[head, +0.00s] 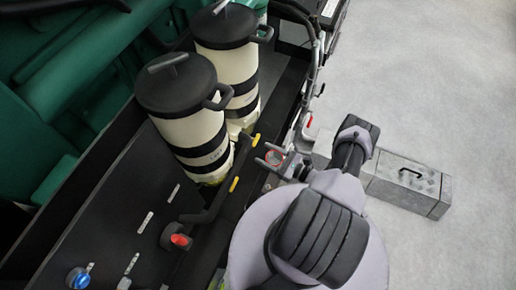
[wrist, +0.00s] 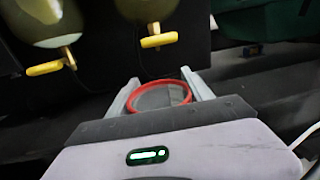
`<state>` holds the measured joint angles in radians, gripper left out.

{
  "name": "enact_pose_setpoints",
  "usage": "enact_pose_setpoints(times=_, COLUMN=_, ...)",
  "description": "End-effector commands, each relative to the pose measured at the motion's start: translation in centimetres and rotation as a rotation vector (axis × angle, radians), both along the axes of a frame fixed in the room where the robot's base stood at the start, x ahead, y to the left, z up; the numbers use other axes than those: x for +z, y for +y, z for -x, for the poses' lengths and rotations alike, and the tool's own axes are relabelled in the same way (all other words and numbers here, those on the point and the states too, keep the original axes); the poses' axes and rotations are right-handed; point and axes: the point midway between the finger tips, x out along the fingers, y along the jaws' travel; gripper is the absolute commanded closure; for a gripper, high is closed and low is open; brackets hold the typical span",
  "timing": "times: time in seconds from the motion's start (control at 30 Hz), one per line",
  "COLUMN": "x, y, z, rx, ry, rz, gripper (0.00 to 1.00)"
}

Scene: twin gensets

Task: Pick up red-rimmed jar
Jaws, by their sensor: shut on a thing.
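The red-rimmed jar (wrist: 160,97) is between the two fingers of my gripper (wrist: 160,92) in the wrist view. Its round red rim and grey inside or lid face the camera; its lower body is hidden. My gripper is shut on the jar. Whether the jar still touches a surface below cannot be told.
Two cream canisters with black lids (head: 180,100) (head: 228,50) stand on the frame to the left. Yellow valve handles (wrist: 158,40) sit below them. A red knob (head: 180,240) and blue knob (head: 78,278) are on the black panel. A grey metal box (head: 405,180) lies right; the floor beyond is clear.

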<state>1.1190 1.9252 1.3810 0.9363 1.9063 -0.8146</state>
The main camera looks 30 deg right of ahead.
Motion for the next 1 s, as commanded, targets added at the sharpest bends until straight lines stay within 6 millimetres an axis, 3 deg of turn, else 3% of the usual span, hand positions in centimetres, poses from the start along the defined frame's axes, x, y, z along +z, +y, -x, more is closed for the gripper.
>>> enact_pose_setpoints(times=0.33, x=0.0, y=-0.9, z=1.7, rx=0.0, ry=0.0, rz=0.0, gripper=0.91)
enact_pose_setpoints(times=1.0, x=0.0, y=-1.0, z=1.9, rx=0.0, ry=0.0, rz=0.0, gripper=0.91)
